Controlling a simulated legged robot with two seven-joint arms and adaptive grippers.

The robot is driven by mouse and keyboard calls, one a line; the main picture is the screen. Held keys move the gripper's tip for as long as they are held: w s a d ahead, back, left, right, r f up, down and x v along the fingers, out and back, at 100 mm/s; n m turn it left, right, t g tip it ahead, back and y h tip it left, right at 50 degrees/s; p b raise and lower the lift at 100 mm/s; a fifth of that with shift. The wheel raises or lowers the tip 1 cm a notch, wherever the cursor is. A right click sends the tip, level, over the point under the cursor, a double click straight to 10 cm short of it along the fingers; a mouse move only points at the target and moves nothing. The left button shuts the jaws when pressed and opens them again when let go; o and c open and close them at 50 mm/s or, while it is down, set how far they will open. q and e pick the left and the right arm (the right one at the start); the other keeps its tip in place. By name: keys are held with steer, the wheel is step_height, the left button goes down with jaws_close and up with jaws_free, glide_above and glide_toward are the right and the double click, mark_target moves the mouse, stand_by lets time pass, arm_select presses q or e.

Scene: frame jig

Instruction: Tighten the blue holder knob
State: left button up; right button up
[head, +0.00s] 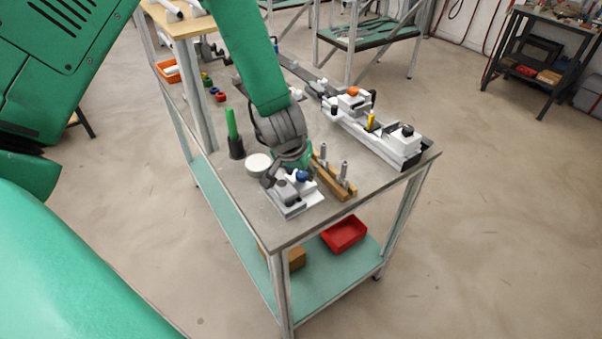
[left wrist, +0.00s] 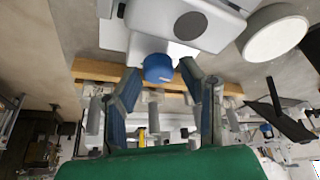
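The blue holder knob (head: 302,175) sits on a grey and white holder (head: 287,206) near the table's front corner. In the left wrist view the knob (left wrist: 158,68) is a short blue cylinder against the pale holder (left wrist: 180,22). My left gripper (head: 288,170) reaches down from above, at the holder. In the left wrist view its two fingers (left wrist: 159,76) are apart, one on each side of the knob, with narrow gaps seeming to show. I cannot tell exactly how deep the knob lies between the tips. My right gripper is not in view.
A wooden block with metal pins (head: 333,180) stands right beside the holder. A round white dish (head: 258,164) and a green stick in a dark stand (head: 234,135) are on the left. A long white jig (head: 375,130) lies along the right edge. A red bin (head: 344,234) is below.

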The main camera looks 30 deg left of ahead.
arm_select(q)
steer(key=shift+w+f, duration=0.2)
steer(key=shift+f, duration=0.25)
jaws_close()
